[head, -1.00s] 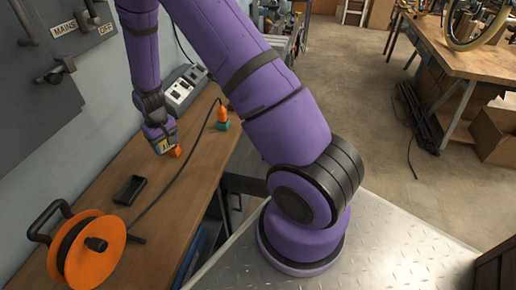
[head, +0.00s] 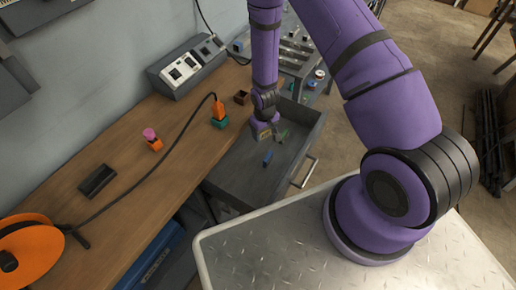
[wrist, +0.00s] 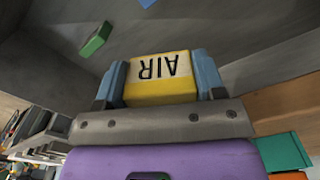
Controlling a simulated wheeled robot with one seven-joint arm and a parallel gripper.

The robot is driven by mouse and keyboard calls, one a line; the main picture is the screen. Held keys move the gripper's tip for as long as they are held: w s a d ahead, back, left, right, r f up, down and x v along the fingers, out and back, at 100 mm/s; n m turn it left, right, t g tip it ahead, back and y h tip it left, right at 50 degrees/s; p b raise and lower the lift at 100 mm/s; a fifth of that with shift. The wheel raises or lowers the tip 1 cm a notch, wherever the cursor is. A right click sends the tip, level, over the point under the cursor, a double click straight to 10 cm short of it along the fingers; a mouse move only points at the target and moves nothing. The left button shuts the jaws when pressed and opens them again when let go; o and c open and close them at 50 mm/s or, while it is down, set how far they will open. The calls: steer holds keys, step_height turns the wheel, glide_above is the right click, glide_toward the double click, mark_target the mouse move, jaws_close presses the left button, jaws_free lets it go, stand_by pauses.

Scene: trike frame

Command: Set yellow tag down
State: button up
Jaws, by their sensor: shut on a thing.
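The yellow tag (wrist: 160,90) is a small block marked "AIR" in black, upside down in the wrist view. My gripper (wrist: 162,76) is shut on it, with a blue-grey finger on either side. In the head view my gripper (head: 263,134) hangs over the far part of an open grey drawer (head: 238,167) beside the bench. The tag is hardly visible there. A green piece (wrist: 96,39) and a blue piece (head: 267,158) lie in the drawer, apart from the tag. The gap between tag and drawer floor is hard to judge.
The wooden bench (head: 110,205) holds a black tray (head: 97,180), an orange block (head: 155,144) with a pink top, an orange plug (head: 218,107) at a teal socket, and an orange cable reel (head: 32,250). A grey socket box (head: 187,67) stands behind. The drawer's near part is mostly clear.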

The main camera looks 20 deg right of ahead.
glide_above(263, 158)
step_height(263, 158, down, 7)
steer(key=shift+w+d+f, duration=0.1)
steer(key=shift+f, duration=2.55)
steer(key=o, duration=0.9)
steer(key=shift+f, duration=0.1)
step_height(263, 158, up, 12)
steer(key=shift+r, duration=0.15)
steer(key=shift+r, duration=0.1)
